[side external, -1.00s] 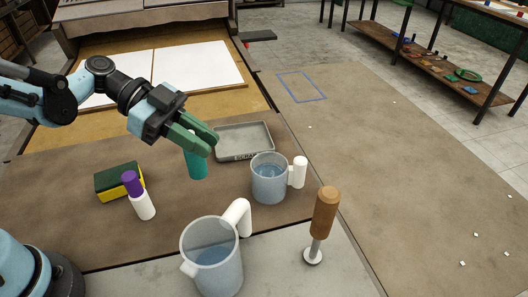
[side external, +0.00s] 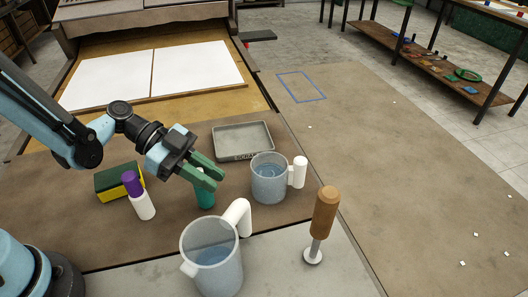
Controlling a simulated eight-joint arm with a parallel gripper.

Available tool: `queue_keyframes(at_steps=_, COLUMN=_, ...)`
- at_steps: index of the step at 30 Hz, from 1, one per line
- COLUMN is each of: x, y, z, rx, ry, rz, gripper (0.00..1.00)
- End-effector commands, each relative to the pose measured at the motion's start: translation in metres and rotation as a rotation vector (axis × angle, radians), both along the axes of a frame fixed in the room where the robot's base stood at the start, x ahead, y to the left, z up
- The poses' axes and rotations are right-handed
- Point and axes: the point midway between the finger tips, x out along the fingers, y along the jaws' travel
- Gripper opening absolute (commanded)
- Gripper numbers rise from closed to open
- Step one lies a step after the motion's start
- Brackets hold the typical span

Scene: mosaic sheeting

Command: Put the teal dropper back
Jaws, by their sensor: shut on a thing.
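The teal dropper (side external: 205,199) is between the green fingers of my gripper (side external: 207,175), which is shut on it. Only its lower part shows below the fingers; its upper part is hidden. It is upright or nearly so, over the brown mat (side external: 165,235), left of the smaller water jug (side external: 269,178). I cannot tell whether its bottom touches the mat.
A white bottle with a purple cap (side external: 139,196) and a yellow-green sponge (side external: 113,183) stand to the left. A grey tray (side external: 243,155) lies behind. A larger jug (side external: 211,262) and a wooden-handled tool (side external: 322,222) are in front.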

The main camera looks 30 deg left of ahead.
Motion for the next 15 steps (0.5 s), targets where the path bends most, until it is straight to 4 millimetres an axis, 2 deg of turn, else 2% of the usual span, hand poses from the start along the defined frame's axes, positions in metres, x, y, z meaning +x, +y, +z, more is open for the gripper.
queue_keyframes(at_steps=4, x=-0.0002, y=-0.0001, z=-0.0092, rx=0.0, ry=0.0, rz=0.0, gripper=0.0)
queue_keyframes(at_steps=15, x=-0.0004, y=-0.0001, z=-0.0116, rx=0.0, ry=0.0, rz=0.0, gripper=0.0)
